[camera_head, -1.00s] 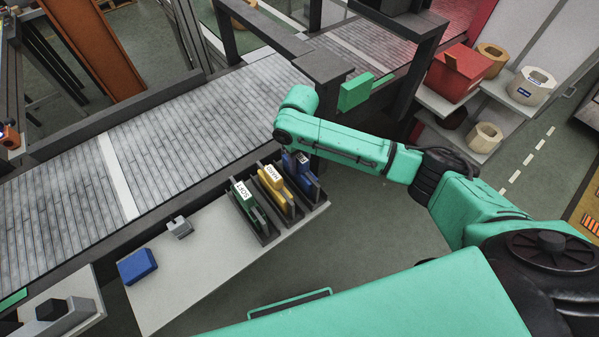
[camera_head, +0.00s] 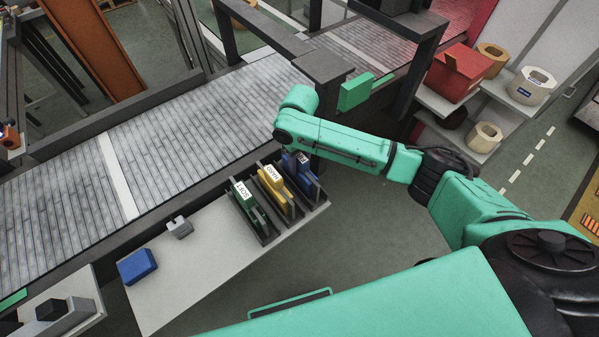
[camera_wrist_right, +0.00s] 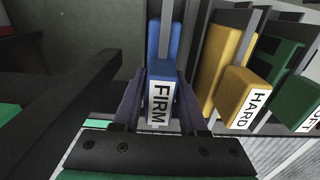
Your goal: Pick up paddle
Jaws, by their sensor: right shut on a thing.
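Three labelled paddles stand in a dark slotted rack (camera_head: 268,239) on the grey table. The blue paddle marked FIRM shows in the right wrist view (camera_wrist_right: 160,70) and at the rack's right end in the head view (camera_head: 303,184). The yellow paddle (camera_head: 272,181) is marked HARD and the green paddle (camera_head: 243,193) SOFT. My right gripper (camera_wrist_right: 158,115) is shut on the blue paddle's handle, with a finger on each side of the label. In the head view its fingers are mostly hidden by my arm. My left gripper is not in view.
A blue block (camera_head: 137,266) and a small grey block (camera_head: 179,227) lie on the table (camera_head: 190,275) left of the rack. A roller conveyor (camera_head: 190,115) runs behind it. A dark post stands close to my right wrist. Shelves with a red box (camera_head: 458,73) are at right.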

